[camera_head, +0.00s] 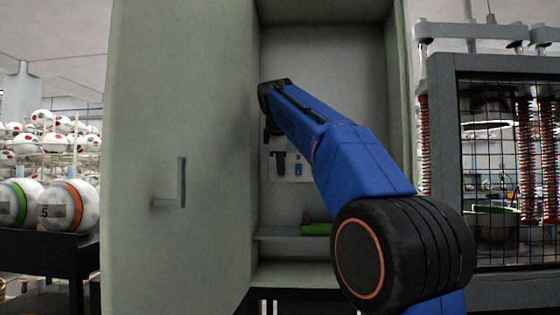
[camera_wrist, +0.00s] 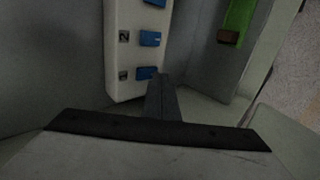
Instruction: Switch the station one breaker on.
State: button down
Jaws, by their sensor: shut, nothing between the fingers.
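In the wrist view a pale breaker panel (camera_wrist: 118,52) has a row of blue switches. The nearest switch (camera_wrist: 145,73) has a small label beside it, too blurred to read surely. The middle switch (camera_wrist: 150,38) has a label that looks like a sideways 2. A third switch (camera_wrist: 155,3) is cut off at the top edge. My gripper (camera_wrist: 160,78) is shut and empty, its tips right by the nearest switch; I cannot tell if they touch. In the head view the panel (camera_head: 305,177) is on the cabinet's back wall, partly hidden by dark parts and my blue arm.
The cabinet door (camera_head: 170,80) stands open at the left. A shelf (camera_head: 275,237) below the panel bears a green object (camera_head: 315,229), also seen in the wrist view (camera_wrist: 238,18). A caged press (camera_head: 500,150) stands right; balls (camera_head: 68,205) are at the left.

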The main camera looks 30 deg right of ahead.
jog(key=shift+w+d, duration=0.35)
jog(key=shift+w, duration=0.15)
jog(key=shift+w+d+f, duration=0.1)
jog(key=shift+w+f, duration=0.05)
jog(key=shift+f, duration=0.05)
jog(key=shift+r, duration=0.15)
jog(key=shift+r, duration=0.8)
jog(key=s+a+f+v, duration=0.1)
jog(key=v, duration=1.2)
jog(key=shift+s+f, duration=0.2)
jog(key=shift+f, duration=0.15)
jog(key=shift+s+f, duration=0.1)
